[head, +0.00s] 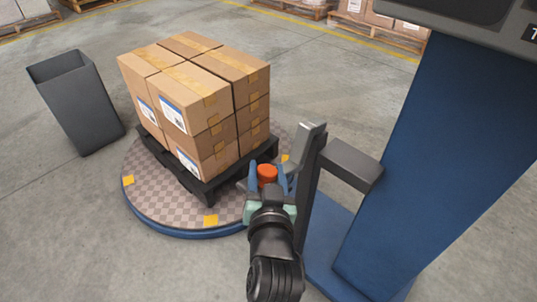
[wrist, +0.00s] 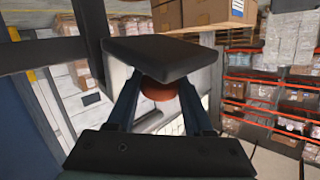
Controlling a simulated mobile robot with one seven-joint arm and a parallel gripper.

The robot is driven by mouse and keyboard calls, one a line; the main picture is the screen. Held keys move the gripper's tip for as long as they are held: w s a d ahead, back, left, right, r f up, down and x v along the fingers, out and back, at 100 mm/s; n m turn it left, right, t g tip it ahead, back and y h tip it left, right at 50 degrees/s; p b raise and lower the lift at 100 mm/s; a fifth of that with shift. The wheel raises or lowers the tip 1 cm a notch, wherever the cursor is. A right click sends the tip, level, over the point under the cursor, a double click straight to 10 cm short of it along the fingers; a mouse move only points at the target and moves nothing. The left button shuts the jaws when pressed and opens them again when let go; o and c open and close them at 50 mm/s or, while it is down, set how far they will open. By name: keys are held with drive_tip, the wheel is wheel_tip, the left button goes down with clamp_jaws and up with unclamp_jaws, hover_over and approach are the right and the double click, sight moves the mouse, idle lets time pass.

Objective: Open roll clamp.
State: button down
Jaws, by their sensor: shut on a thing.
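The roll clamp shows as a grey plate-like arm (head: 308,148) beside the dark upright post, with an orange knob (head: 267,172) near it. My gripper (head: 268,180) has its two blue fingers on either side of the orange knob and is shut on it. In the wrist view the orange knob (wrist: 157,92) sits between the fingers of my gripper (wrist: 160,98), under a dark flat plate (wrist: 160,57). The plate hides the top of the knob. How the knob joins the clamp cannot be told.
Stacked cartons (head: 200,95) stand on a black pallet (head: 205,185) on the round turntable (head: 150,205), left of my gripper. A blue column (head: 440,150) with a dark bracket (head: 352,162) stands close on the right. A grey bin (head: 78,105) is far left. Open floor lies in front.

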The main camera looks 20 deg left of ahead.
sight(286, 166)
wheel_tip(286, 166, up, 5)
drive_tip(key=m+g+p, duration=0.1)
drive_tip(key=g+p, duration=0.1)
drive_tip(key=p, duration=0.6)
drive_tip(key=shift+f+p, duration=0.2)
drive_tip(key=shift+p, duration=0.2)
drive_tip(key=r+p, duration=0.1)
drive_tip(key=p, duration=0.2)
drive_tip(key=r+m+g+p, duration=0.1)
drive_tip(key=r+p, duration=0.1)
drive_tip(key=p, duration=0.1)
drive_tip(key=w+r+m+g+p, duration=0.1)
drive_tip(key=p, duration=0.3)
drive_tip(key=shift+d+r, duration=0.2)
drive_tip(key=shift+r, duration=0.1)
drive_tip(key=w+d+r+m+g+y+p, duration=0.1)
drive_tip(key=w+r+g+p, duration=0.4)
drive_tip(key=p, duration=0.5)
drive_tip(key=shift+w+d+r+m+g, duration=0.3)
drive_tip(key=shift+w+d+r+m, duration=0.65)
drive_tip(key=shift+w+r, duration=0.35)
drive_tip(key=shift+a, duration=0.1)
drive_tip(key=shift+c, duration=1.6)
unclamp_jaws()
drive_tip(key=shift+s, duration=0.1)
drive_tip(key=shift+f, duration=0.1)
